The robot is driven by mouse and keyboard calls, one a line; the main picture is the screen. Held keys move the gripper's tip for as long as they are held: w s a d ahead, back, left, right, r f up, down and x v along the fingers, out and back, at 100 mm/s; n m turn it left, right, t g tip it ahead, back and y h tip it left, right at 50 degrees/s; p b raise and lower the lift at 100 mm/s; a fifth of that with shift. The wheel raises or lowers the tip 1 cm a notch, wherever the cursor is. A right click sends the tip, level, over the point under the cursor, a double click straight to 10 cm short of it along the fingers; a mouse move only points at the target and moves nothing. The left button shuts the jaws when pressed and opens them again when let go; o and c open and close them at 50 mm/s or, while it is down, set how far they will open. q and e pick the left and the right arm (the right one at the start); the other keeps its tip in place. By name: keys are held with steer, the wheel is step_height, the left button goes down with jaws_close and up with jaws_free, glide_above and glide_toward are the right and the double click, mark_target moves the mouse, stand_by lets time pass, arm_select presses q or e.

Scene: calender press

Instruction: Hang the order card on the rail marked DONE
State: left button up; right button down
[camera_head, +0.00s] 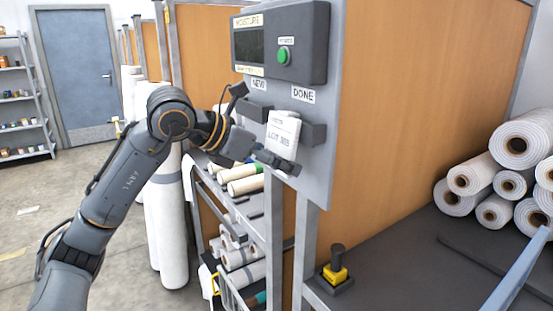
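The order card (283,136) is white with printed lettering, slightly tilted, in front of the grey panel. My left gripper (277,163) is at the card's lower edge with its fingers closed on it. The DONE label (303,94) is on the panel, with a dark rail (314,133) below it. The card overlaps the left end of this rail in the picture; whether they touch cannot be told. The NEW label (259,84) is to the left, above another dark rail (256,110), partly hidden by the card and my arm. My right gripper is not in view.
A dark MOISTURE box (305,45) with a green button juts out above the rails. A metal post and wooden partition (425,90) stand right of the panel. A yellow-and-black switch (335,275) and stacked white rolls (500,170) are on the dark table.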

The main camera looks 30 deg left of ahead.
arm_select(q)
steer(key=o, duration=1.2)
steer(key=shift+a, duration=0.1)
steer(key=v, duration=1.2)
